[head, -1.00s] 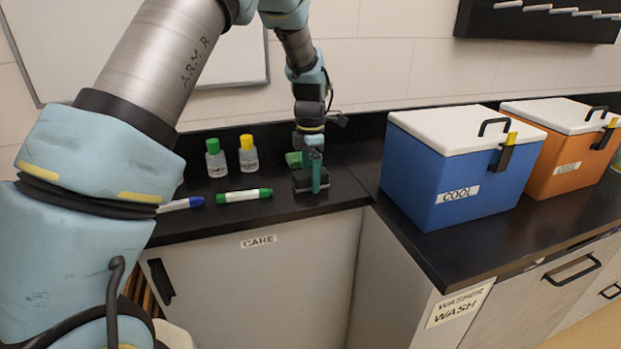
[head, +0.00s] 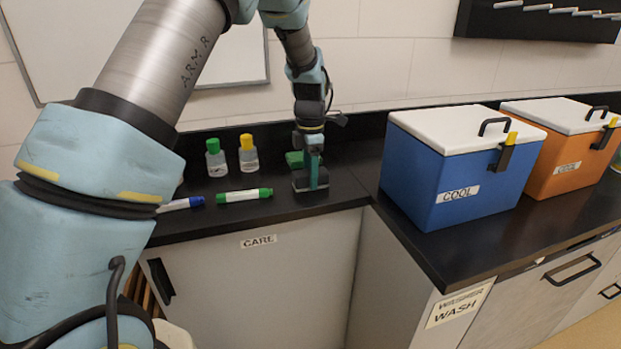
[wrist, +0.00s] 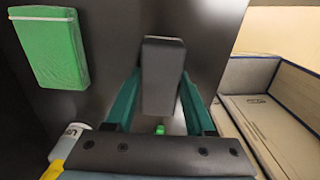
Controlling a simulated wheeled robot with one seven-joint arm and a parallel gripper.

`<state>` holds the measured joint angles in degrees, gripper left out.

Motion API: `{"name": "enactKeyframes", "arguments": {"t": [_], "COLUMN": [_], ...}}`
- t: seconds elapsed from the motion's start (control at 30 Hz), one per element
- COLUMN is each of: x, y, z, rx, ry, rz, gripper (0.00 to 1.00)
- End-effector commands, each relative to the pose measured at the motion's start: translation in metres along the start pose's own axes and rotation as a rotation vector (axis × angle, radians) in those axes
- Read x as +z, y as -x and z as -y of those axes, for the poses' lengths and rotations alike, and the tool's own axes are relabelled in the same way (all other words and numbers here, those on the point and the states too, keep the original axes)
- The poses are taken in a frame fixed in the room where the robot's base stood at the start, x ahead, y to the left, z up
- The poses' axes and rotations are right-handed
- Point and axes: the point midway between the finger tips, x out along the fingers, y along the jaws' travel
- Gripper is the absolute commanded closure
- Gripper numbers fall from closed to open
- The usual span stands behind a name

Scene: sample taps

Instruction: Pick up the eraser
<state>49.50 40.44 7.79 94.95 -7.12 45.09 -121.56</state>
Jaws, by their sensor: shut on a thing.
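The eraser is a dark grey block (head: 301,184) on the black counter in the head view, near the front edge. My gripper (head: 314,172) points down over it, and a teal finger hides part of it. In the wrist view the eraser (wrist: 163,60) stands between the two teal fingers of my gripper (wrist: 160,82), which are shut on its sides. I see no clear gap between the eraser and the counter.
A green block (wrist: 52,45) lies close beside the eraser. A green marker (head: 243,195), a blue marker (head: 182,204) and green-capped (head: 215,160) and yellow-capped (head: 248,157) bottles are left. The blue cooler (head: 450,185) and orange cooler (head: 570,160) stand right.

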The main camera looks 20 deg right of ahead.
Motion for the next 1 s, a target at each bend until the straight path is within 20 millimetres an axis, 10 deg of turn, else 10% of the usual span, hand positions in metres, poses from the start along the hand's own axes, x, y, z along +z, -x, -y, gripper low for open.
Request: {"name": "enactKeyframes", "arguments": {"t": [0.6,1.0], "x": [0.001,0.000], "y": [0.086,0.101], "z": [-0.001,0.000], "rx": [0.003,0.000], "ry": [-0.001,0.000], "rz": [0.002,0.000], "gripper": [1.00,1.00]}}
